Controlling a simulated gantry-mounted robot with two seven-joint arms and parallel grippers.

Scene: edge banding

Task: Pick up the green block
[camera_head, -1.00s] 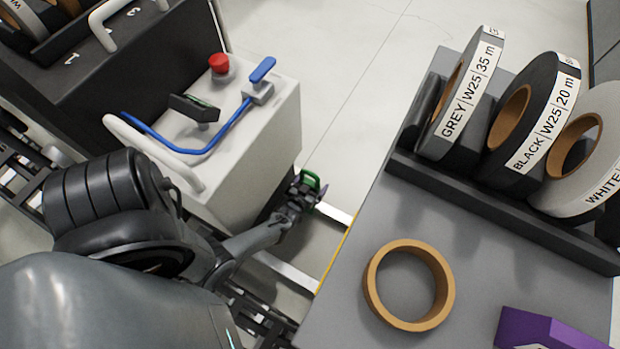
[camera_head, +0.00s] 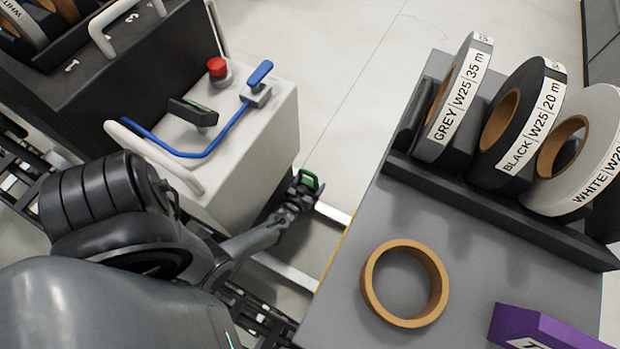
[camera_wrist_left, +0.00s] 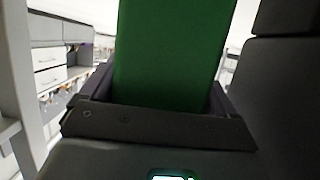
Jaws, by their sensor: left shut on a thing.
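The green block (camera_head: 309,179) is in my left gripper (camera_head: 305,188), beyond the end of my left arm, low in the gap between the white machine and the grey table. In the left wrist view the green block (camera_wrist_left: 172,50) fills the upper middle, upright between the dark jaws (camera_wrist_left: 165,95). My left gripper is shut on it. Its far end runs out of that view at the top. In the head view most of the block is hidden by the gripper. My right gripper is not in view.
The white machine (camera_head: 250,150) has a red button (camera_head: 218,67) and a blue bent rod (camera_head: 215,147). The grey table (camera_head: 350,310) holds a brown ring (camera_head: 372,290), a purple object (camera_head: 545,330) and a dark rack with grey (camera_head: 460,100), black (camera_head: 525,120) and white (camera_head: 590,150) tape rolls.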

